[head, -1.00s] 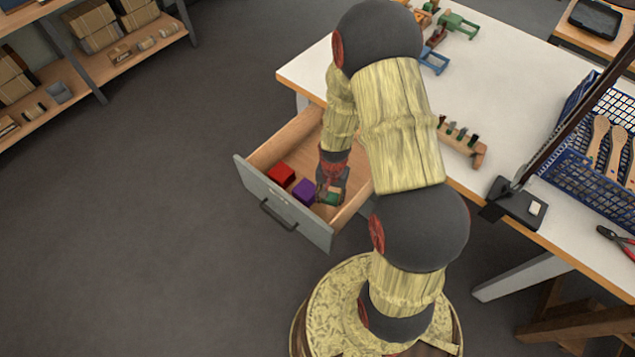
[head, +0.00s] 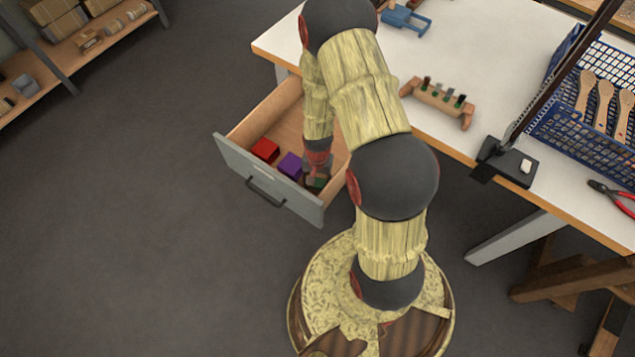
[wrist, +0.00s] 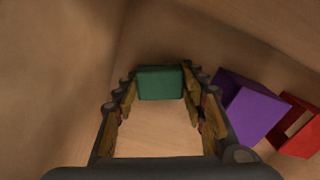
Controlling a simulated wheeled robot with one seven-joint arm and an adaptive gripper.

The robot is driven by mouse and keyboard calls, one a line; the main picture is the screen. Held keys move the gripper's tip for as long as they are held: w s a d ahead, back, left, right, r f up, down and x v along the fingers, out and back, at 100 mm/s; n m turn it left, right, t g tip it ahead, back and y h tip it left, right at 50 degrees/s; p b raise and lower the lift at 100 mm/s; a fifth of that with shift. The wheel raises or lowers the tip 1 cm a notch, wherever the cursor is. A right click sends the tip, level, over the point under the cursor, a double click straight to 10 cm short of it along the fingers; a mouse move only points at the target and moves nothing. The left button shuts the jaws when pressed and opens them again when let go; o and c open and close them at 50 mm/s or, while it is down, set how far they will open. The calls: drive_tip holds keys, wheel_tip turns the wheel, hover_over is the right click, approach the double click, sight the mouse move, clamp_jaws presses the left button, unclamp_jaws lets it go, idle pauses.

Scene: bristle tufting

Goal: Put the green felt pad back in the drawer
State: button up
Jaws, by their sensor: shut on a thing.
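The green felt pad (wrist: 160,83) is a small green block between my fingertips in the wrist view. My gripper (wrist: 160,92) is shut on it, with a finger at each side. In the head view the pad (head: 316,183) shows only partly below my gripper (head: 318,172), inside the open drawer. The drawer (head: 247,168) has a grey front and wooden inside. The pad is low in the drawer, near its right front corner; I cannot tell whether it touches the floor.
A purple block (head: 290,166) and a red block (head: 265,150) lie in the drawer left of the pad. The purple one (wrist: 250,108) is close beside my right finger in the wrist view. The white workbench (head: 480,60) holds a wooden rack (head: 438,98) and a blue basket (head: 590,110).

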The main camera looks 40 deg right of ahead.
drive_tip(key=shift+f, duration=0.15)
drive_tip(key=o, duration=1.1)
drive_tip(key=shift+c, duration=0.2)
drive_tip(key=shift+o, duration=0.2)
wheel_tip(320, 180, up, 12)
drive_tip(key=p, duration=0.5)
wheel_tip(320, 180, up, 10)
drive_tip(key=n+t, duration=0.1)
drive_tip(key=n, duration=0.1)
hover_over(318, 183)
drive_tip(key=w+a, duration=0.2)
drive_tip(key=w, duration=0.1)
drive_tip(key=s+a+r+n+t, duration=0.1)
drive_tip(key=a+r+n+t, duration=0.15)
drive_tip(key=r, duration=1.15)
drive_tip(key=s+a+r+n+t, duration=0.1)
drive_tip(key=s+a+r+n, duration=0.1)
drive_tip(key=s+r, duration=0.5)
drive_tip(key=s+a+r+n+t, duration=0.1)
drive_tip(key=s+a+r+n, duration=0.2)
drive_tip(key=r, duration=0.8)
drive_tip(key=s+a, duration=0.2)
drive_tip(key=s, duration=0.1)
drive_tip(key=shift+s, duration=0.35)
